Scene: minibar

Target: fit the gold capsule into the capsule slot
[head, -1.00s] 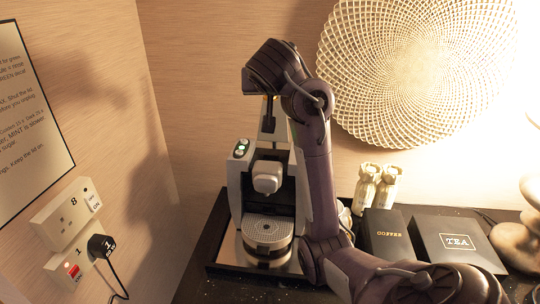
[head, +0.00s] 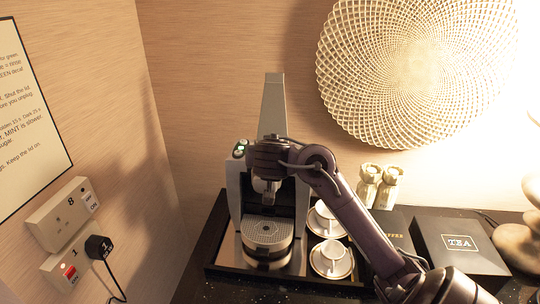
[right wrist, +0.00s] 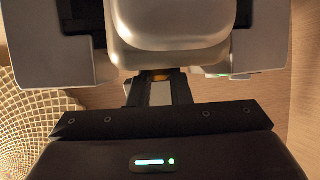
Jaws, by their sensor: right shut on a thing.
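The coffee machine (head: 235,190) stands on a dark tray with a tall grey lever (head: 273,105) upright at its top. My right arm reaches in from the right, and its hand covers the machine's upper front in the head view. In the right wrist view my right gripper (right wrist: 158,85) is shut on the gold capsule (right wrist: 157,73), a small gold sliver at the fingertips. The rounded silver spout part (right wrist: 170,28) appears close beyond it. The capsule slot is hidden, so I cannot tell whether the capsule touches it. My left gripper is not in view.
Two white cups on saucers (head: 330,258) stand right of the machine on the tray (head: 225,270). Bottles (head: 388,188) and a TEA box (head: 460,246) lie further right. A wall with sockets (head: 60,215) and a plug (head: 98,246) is close on the left.

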